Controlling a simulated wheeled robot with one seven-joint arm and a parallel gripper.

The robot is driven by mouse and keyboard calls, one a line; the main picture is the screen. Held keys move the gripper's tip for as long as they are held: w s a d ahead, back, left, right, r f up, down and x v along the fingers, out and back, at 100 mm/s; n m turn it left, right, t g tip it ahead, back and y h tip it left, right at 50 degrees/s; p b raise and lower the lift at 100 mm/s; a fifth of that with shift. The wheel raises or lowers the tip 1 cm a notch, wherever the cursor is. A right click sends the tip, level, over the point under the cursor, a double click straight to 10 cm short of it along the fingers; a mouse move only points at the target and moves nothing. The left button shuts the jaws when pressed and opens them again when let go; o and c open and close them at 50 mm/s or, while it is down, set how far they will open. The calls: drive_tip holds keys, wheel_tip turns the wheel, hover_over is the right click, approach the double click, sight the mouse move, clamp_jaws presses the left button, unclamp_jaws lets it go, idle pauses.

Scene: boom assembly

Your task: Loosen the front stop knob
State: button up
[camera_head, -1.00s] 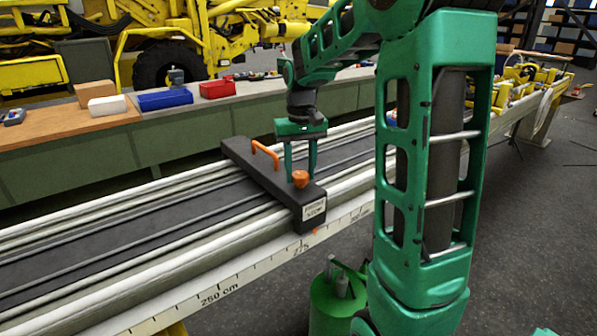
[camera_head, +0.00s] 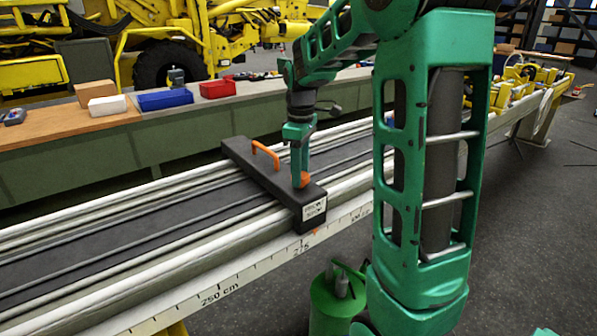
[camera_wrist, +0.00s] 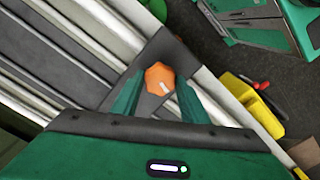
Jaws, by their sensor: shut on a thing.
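The front stop (camera_head: 263,183) is a dark bar lying across the grooved rails, with an orange handle (camera_head: 265,152) and a white label (camera_head: 314,210) on its near end. The orange front stop knob (camera_wrist: 159,78) shows in the wrist view, with a small white mark on its top, between the two green fingers. My gripper (camera_head: 301,183) points down at the near end of the bar, shut on the knob. In the head view the fingers hide most of the knob.
A scale with centimetre marks (camera_head: 220,297) runs along the near rail side. Behind stands a bench with a blue bin (camera_head: 165,99) and a red bin (camera_head: 217,89). A yellow item (camera_wrist: 250,103) lies beyond the rails in the wrist view.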

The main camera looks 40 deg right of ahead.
drive_tip(key=n, duration=0.4)
drive_tip(key=shift+w+n, duration=0.1)
drive_tip(key=shift+n, duration=0.2)
drive_tip(key=n, duration=0.3)
drive_tip(key=shift+d+r+n, duration=0.1)
drive_tip(key=shift+n, duration=0.2)
drive_tip(key=n, duration=0.3)
drive_tip(key=shift+n, duration=0.3)
drive_tip(key=shift+w+n, duration=0.1)
drive_tip(key=shift+n, duration=1.9)
drive_tip(key=o, duration=1)
drive_tip(key=shift+o, duration=0.3)
